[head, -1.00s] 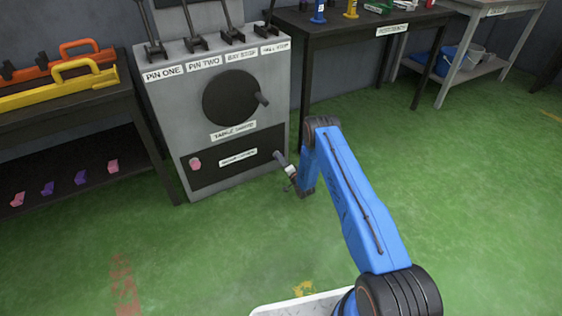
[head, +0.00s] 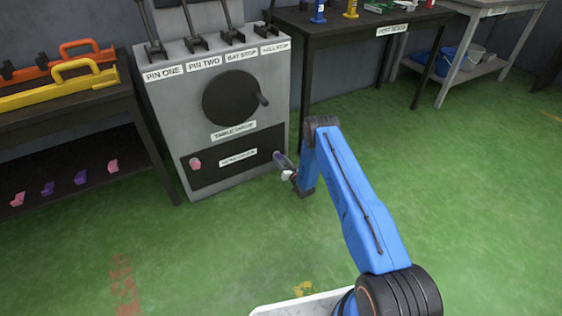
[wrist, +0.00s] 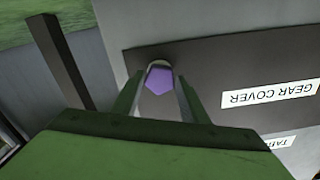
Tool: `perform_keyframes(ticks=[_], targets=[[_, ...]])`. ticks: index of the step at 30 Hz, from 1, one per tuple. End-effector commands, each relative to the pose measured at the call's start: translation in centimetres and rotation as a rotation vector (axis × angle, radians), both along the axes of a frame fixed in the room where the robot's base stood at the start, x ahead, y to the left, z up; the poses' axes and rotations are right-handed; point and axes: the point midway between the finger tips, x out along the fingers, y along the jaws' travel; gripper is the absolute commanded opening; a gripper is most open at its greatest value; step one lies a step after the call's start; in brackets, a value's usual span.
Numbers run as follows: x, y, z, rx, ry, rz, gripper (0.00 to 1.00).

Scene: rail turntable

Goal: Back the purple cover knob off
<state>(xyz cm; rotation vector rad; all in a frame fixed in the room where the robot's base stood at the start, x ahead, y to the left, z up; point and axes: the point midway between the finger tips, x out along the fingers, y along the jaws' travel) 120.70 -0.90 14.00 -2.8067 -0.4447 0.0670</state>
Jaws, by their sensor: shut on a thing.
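The purple cover knob (wrist: 159,79) sits at one end of the dark gear cover panel and shows between my fingers in the wrist view. In the head view the knob (head: 277,155) is a small purplish spot at the panel's right end. My gripper (wrist: 160,95) is shut on the knob, a finger on each side. In the head view my gripper (head: 283,163) reaches the panel from the right. The gear cover (head: 225,163) lies flat on the front of the grey cabinet, low down. The head view is too small to show the finger contact.
A pink knob (head: 195,163) is at the cover's left end. A dark round dial with a handle (head: 231,97) is above it, and several levers stand on the cabinet (head: 160,110). A bench (head: 75,102) stands left, a dark table (head: 345,28) right. The green floor in front is clear.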

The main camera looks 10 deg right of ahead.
Motion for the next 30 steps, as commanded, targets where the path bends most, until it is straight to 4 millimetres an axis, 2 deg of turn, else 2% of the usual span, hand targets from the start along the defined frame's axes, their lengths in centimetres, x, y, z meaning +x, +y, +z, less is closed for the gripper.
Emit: perform_keyframes(ticks=[10, 26, 27, 28, 30], targets=[[-0.17, 0.02, -0.23, -0.126, -0.037, 0.001, 0.18], [-0.19, 0.01, -0.25, -0.147, -0.044, 0.001, 0.18], [-0.19, 0.01, -0.26, -0.147, -0.044, 0.001, 0.47], [-0.18, 0.01, -0.25, -0.147, -0.044, 0.001, 0.55], [-0.15, 0.01, -0.21, -0.147, -0.044, 0.001, 0.56]])
